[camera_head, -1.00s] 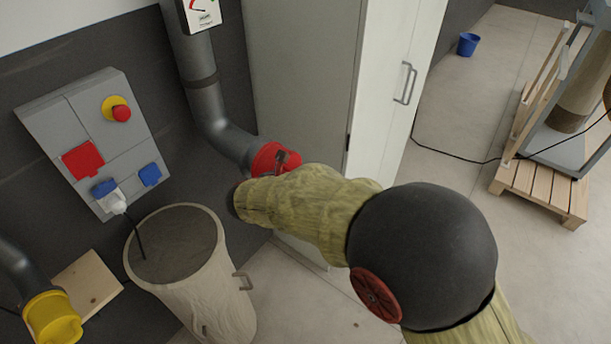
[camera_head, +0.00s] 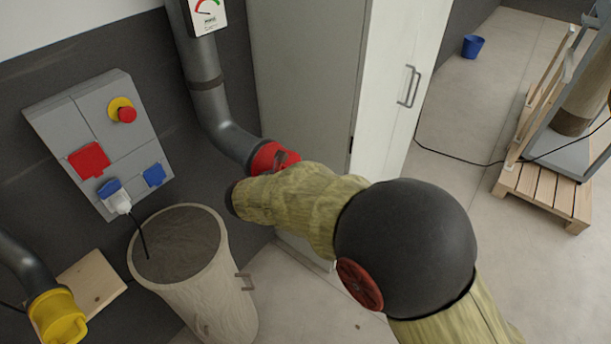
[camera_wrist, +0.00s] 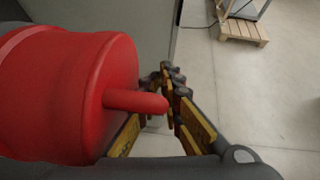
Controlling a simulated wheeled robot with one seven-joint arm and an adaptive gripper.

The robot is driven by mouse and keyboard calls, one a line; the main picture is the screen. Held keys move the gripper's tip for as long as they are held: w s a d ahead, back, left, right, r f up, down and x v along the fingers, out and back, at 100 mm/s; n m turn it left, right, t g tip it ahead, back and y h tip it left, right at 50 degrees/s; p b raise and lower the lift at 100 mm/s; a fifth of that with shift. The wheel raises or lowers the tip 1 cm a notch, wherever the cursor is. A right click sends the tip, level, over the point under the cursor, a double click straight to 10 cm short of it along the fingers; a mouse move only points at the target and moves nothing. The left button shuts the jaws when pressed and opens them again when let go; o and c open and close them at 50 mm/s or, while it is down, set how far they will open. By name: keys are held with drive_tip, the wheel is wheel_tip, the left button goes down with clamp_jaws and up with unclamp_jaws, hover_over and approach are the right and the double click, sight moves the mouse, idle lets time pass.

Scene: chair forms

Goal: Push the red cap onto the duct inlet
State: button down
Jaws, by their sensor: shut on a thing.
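The red cap (camera_head: 272,154) is at the lower end of the grey duct (camera_head: 232,143) in the head view, beside the cabinet. In the wrist view the cap (camera_wrist: 115,75) fills the left side, with a red peg (camera_wrist: 135,101) sticking out to the right. My gripper (camera_wrist: 172,100) is shut on this peg, its yellow and dark fingers on either side. In the head view my arm covers most of the gripper and part of the cap. The duct's mouth is hidden, so I cannot tell how far the cap sits on it.
A grey cabinet (camera_head: 304,75) stands right behind the duct end. A pale bin (camera_head: 207,290) stands below left. A grey panel (camera_head: 96,130) with a plugged-in cable is on the wall. A second duct with a yellow end (camera_head: 58,318) is at lower left. Open floor lies right.

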drive_tip(key=shift+w+a+r+p, duration=0.1)
drive_tip(key=shift+w+a+p, duration=0.35)
drive_tip(key=shift+a, duration=0.15)
idle(1.0)
drive_tip(key=c, duration=1.9)
unclamp_jaws()
drive_tip(key=shift+s, duration=0.1)
drive_tip(key=v, duration=1.1)
drive_tip(key=shift+s+a+r, duration=0.1)
drive_tip(key=shift+s+a, duration=0.05)
drive_tip(key=shift+s, duration=0.25)
